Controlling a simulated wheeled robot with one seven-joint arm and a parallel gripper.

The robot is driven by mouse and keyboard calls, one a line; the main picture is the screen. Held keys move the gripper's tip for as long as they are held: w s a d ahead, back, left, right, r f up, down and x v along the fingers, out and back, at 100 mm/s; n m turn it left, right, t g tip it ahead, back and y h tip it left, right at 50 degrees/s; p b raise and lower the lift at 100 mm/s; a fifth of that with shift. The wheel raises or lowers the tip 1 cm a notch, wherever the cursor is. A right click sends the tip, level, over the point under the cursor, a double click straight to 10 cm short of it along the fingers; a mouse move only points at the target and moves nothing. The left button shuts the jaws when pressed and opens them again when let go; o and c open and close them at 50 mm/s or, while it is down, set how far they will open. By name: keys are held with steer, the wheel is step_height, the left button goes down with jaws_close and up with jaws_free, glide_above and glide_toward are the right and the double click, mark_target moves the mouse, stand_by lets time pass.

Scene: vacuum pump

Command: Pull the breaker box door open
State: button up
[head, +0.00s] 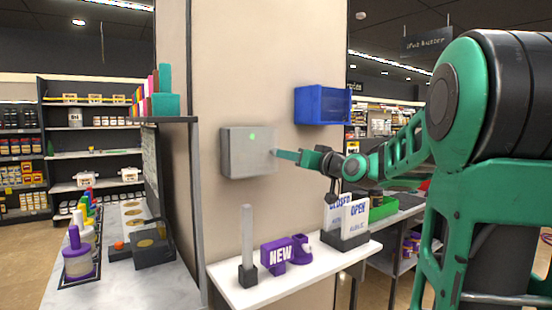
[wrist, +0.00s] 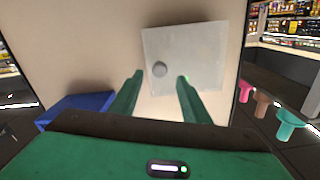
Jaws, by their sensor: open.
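The breaker box (head: 248,151) is a light grey box on the beige wall, with a small green mark on its front. Its door looks shut. In the wrist view the box door (wrist: 196,58) lies ahead, with a round grey knob (wrist: 160,69) on it. My gripper (head: 274,153) is at the right side of the box in the head view. In the wrist view my gripper (wrist: 160,76) is open, one finger on each side of the knob below it. Whether the fingers touch the door I cannot tell.
A blue wall bin (head: 322,105) hangs right of the box. Below is a white shelf (head: 225,284) with a grey post (head: 247,245), a purple NEW sign (head: 277,256) and an OPEN sign (head: 354,218). A counter (head: 115,280) with several bottles stands left.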

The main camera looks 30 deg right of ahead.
mark_target(259, 153)
steer(key=w, duration=0.7)
steer(key=shift+a, duration=0.15)
steer(key=shift+w, duration=0.1)
jaws_close()
